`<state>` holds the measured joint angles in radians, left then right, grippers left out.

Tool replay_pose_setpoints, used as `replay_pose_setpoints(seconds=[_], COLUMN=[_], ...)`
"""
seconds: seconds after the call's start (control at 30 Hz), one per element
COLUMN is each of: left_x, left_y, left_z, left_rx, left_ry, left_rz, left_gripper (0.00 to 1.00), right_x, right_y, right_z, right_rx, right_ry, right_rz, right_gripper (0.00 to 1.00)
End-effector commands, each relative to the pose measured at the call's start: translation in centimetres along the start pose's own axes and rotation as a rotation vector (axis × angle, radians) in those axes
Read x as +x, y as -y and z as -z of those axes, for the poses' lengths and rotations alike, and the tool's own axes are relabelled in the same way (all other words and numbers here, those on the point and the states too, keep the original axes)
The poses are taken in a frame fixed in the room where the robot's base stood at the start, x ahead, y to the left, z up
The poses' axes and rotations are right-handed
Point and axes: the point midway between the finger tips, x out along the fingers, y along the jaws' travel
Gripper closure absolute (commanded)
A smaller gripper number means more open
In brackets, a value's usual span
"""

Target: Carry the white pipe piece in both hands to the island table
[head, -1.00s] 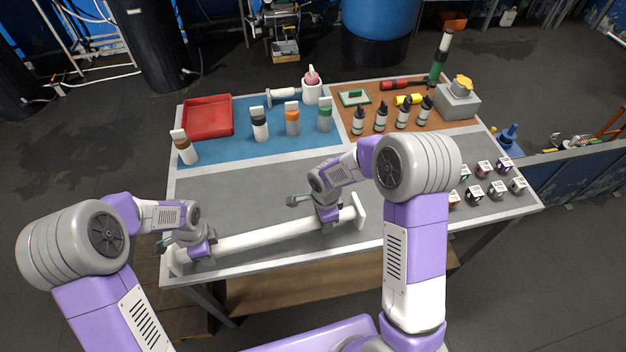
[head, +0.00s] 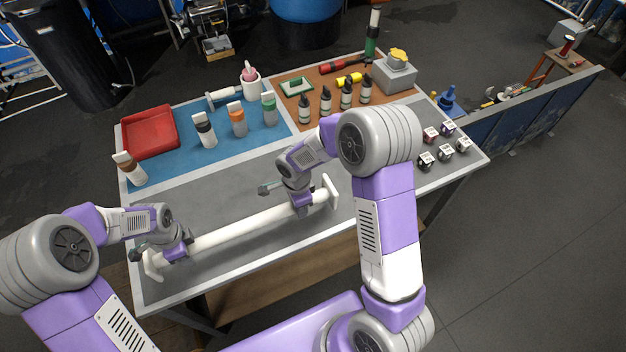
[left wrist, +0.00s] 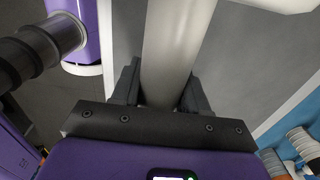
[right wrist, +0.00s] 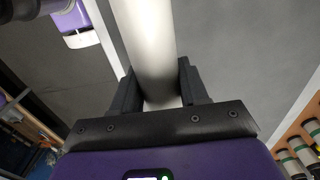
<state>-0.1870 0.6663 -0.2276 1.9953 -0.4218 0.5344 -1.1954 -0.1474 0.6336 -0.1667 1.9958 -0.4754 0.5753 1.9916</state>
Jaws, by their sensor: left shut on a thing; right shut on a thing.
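The white pipe piece (head: 243,230) is a long tube with a wide flange at each end. It lies level along the front part of the table, and I cannot tell whether it touches the top. My left gripper (head: 176,250) is shut on it near its left end. My right gripper (head: 300,204) is shut on it near its right end. In the left wrist view the pipe (left wrist: 172,50) runs between the two fingers. In the right wrist view the pipe (right wrist: 148,45) also sits between the fingers. Which table is the island table I cannot tell.
The table (head: 220,182) below carries a red tray (head: 150,132), several bottles, a grey box with a yellow top (head: 394,72) and small labelled jars at its right. A blue barrier (head: 530,110) stands to the right. Open floor (head: 530,230) lies right of the table.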

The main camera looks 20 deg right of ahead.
Motion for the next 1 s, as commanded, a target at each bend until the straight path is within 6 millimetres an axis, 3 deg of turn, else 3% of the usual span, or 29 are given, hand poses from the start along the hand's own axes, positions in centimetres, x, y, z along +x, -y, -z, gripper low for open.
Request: replay_pose_setpoints(seconds=[1.0], left_x=[4.3], left_y=[0.1], left_z=[0.1], left_rx=[0.000], left_ry=[-0.001], left_rz=[0.002], left_gripper=[1.00], right_x=[4.3], right_y=[0.1], right_z=[-0.1], right_rx=[-0.001], right_ry=[0.001], right_rz=[0.002], right_gripper=[1.00])
